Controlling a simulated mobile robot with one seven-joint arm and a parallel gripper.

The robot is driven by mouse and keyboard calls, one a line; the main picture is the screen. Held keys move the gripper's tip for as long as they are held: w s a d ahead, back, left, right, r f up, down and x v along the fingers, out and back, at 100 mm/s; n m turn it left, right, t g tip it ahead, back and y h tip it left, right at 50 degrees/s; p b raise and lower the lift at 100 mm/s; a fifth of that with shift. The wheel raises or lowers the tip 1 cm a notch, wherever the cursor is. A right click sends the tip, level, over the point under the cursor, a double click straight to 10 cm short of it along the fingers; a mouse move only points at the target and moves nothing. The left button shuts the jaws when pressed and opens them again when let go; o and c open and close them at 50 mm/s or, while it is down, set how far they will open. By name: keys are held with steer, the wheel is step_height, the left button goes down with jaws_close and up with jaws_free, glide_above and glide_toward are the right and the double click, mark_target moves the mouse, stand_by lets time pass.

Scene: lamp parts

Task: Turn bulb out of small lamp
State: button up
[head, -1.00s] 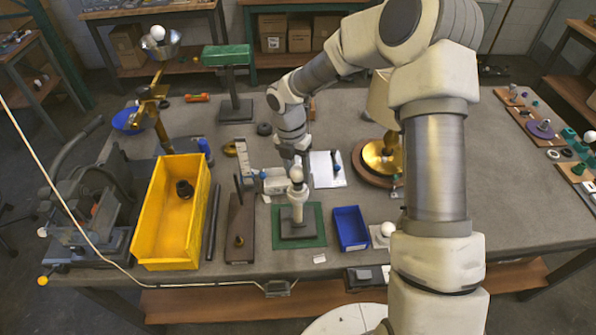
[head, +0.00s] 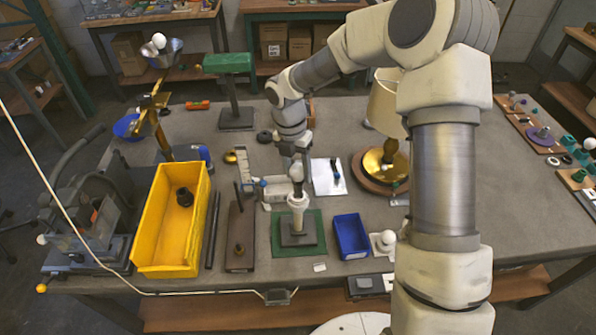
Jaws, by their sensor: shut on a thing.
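The small lamp (head: 298,212) stands upright on a dark square base on a green mat (head: 320,245), near the front middle of the bench. A white bulb (head: 296,173) sits at the top of its pale socket. My gripper (head: 296,168) comes down from above and is shut on the bulb. The fingertips are small in this view and partly hidden by the bulb and wrist. I cannot tell how far the bulb is seated in the socket.
A blue bin (head: 350,236) and a white bulb on a small plate (head: 386,239) stand right of the mat. A yellow bin (head: 150,240) and a brown board (head: 241,230) are left. A brass lamp (head: 384,168) with a cream shade stands behind on the right.

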mark_target(299, 166)
steer(key=shift+r, duration=1.95)
